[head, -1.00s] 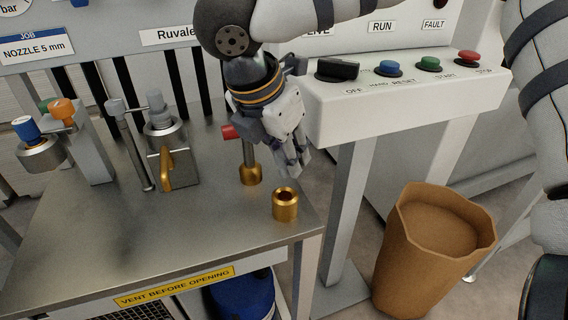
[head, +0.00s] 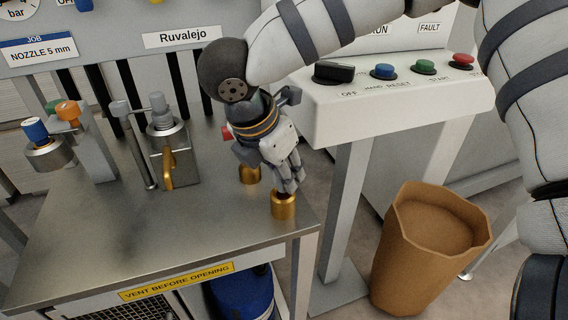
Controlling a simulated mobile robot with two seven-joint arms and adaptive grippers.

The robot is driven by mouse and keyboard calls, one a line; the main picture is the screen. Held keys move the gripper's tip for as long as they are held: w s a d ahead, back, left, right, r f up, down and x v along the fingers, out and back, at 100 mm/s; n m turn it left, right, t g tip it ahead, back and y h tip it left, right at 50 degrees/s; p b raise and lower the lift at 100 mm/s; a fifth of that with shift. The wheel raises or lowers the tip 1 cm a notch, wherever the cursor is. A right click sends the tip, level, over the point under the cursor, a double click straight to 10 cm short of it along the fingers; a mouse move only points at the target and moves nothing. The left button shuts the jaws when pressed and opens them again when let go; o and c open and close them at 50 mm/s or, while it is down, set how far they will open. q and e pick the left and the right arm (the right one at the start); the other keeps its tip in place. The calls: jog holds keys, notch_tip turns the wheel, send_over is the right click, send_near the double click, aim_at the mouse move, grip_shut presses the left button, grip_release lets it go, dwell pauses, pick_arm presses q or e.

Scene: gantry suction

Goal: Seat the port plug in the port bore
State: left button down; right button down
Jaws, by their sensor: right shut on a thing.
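A brass collar (head: 283,207) with a round bore in its top stands near the right front corner of the metal table; I take it for the port bore. My right gripper (head: 289,186) points down with its fingertips right at the collar's top, covering the opening. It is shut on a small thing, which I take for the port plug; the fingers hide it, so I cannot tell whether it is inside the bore. My left gripper is not in view.
A second brass fitting (head: 250,174) stands just behind, partly covered by my gripper. A clamp with a brass lever (head: 167,169) and a post with blue and orange knobs (head: 67,110) stand left. A button panel (head: 400,100) and brown bin (head: 425,260) are right. The front tabletop (head: 120,240) is clear.

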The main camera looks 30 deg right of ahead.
jog(key=shift+f, duration=0.15)
jog(key=shift+f, duration=0.8)
jog(key=c, duration=1.2)
grip_release()
jog(key=shift+c, duration=0.2)
jog(key=v, duration=1.2)
jog(key=shift+f, duration=0.1)
